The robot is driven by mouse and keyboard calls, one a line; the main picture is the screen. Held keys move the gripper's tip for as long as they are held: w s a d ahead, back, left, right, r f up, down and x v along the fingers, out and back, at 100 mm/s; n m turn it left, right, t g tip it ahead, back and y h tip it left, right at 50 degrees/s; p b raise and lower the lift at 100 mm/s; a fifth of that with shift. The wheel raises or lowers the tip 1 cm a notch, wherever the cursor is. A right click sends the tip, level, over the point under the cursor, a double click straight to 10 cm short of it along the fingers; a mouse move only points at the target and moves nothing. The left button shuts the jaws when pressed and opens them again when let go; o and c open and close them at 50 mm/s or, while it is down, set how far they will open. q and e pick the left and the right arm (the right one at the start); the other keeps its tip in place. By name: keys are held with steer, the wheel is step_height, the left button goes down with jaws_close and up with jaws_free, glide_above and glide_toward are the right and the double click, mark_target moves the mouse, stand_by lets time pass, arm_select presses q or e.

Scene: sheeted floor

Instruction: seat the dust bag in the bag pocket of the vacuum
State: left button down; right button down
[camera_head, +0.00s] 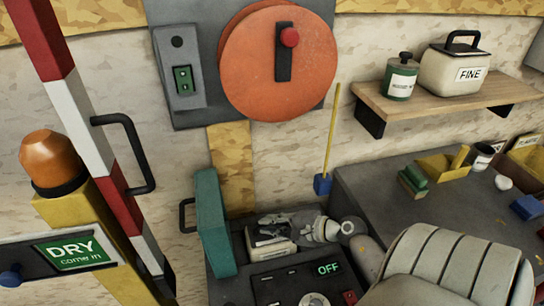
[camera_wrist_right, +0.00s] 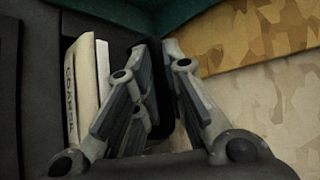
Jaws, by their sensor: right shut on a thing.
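The vacuum (camera_head: 285,285) is a dark box with an open teal lid (camera_head: 212,225) and a panel reading OFF. The dust bag (camera_head: 272,250) appears as a cream block with a pale label, at the opening behind that panel. It also shows in the right wrist view (camera_wrist_right: 82,88), with part of a word on its label. My right gripper (camera_head: 278,228) reaches in from the right, over the bag. Its fingers (camera_wrist_right: 155,75) are shut on a dark upright part, which looks like the bag's handle. The pocket's depth and the bag's underside are hidden. My left gripper is out of view.
A dark worktop (camera_head: 420,205) with small blocks and a mug stands at right. A shelf (camera_head: 445,98) above holds a green jar and a FINE canister (camera_head: 457,70). A red-white striped post (camera_head: 90,125) and a DRY sign (camera_head: 70,250) stand left.

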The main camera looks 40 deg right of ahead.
mark_target(270, 237)
steer(key=shift+f, duration=2.3)
steer(key=shift+f, duration=0.2)
steer(key=c, duration=1.5)
jaws_free()
steer(key=shift+r, duration=0.1)
